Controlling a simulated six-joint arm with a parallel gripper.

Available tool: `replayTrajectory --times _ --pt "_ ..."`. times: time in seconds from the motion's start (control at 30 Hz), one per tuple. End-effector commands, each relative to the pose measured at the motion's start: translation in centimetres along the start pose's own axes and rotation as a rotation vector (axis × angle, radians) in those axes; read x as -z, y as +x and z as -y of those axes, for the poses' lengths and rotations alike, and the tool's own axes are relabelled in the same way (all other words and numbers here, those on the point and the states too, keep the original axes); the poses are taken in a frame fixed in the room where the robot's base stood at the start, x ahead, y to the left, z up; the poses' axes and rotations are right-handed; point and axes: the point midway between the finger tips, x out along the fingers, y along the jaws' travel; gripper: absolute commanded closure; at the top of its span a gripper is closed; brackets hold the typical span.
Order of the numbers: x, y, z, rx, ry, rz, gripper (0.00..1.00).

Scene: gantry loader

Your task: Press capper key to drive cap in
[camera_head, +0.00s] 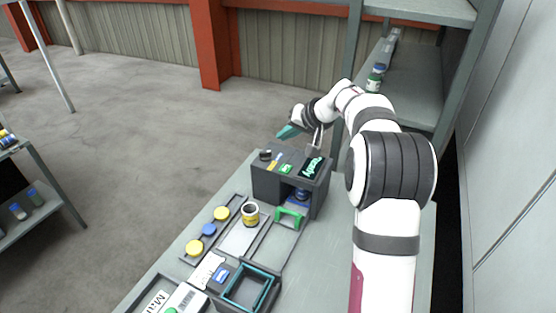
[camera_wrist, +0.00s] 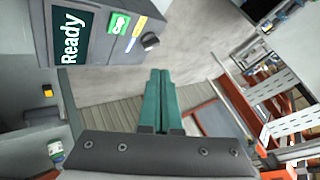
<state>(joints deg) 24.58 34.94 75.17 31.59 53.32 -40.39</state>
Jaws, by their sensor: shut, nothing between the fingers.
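The capper (camera_head: 263,187) is a dark grey box at the back of the bench. It also shows at the upper left of the wrist view (camera_wrist: 100,50). Its display (camera_head: 312,167) reads "Ready". A green square with a white mark (camera_wrist: 119,22), a yellow strip (camera_wrist: 138,32) and a black knob (camera_wrist: 150,41) are beside the display. I cannot tell for certain which is the key. A blue-topped item (camera_head: 301,194) sits inside the front opening, partly hidden. My gripper (camera_head: 289,131) has teal fingers, shut and empty, beyond the capper's far side and apart from it. The fingers also show in the wrist view (camera_wrist: 160,100).
An open jar with a yellow label (camera_head: 250,216) stands before the capper. Yellow caps (camera_head: 221,213) and a blue cap (camera_head: 209,230) lie to its left. A green bracket (camera_head: 290,217) and a teal-rimmed bin (camera_head: 248,288) are nearby. A shelf (camera_head: 410,100) stands behind at right.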

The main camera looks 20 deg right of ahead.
Motion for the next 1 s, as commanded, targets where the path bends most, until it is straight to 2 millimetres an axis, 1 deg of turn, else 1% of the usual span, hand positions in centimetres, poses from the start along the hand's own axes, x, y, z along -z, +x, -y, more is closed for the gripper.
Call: replayTrajectory --times 0.03,0.13,0.47,0.57,1.0 --pt "0.5 0.3 -0.5 0.0 0.0 -0.011 1.0" --pt "1.1 0.5 -1.0 0.001 -0.004 -0.025 1.0" --pt "1.0 0.6 -1.0 0.001 -0.004 -0.026 1.0" --pt "0.7 1.1 -1.4 0.001 -0.004 -0.025 1.0" --pt "-2.4 5.5 -4.5 0.001 -0.003 -0.024 1.0"
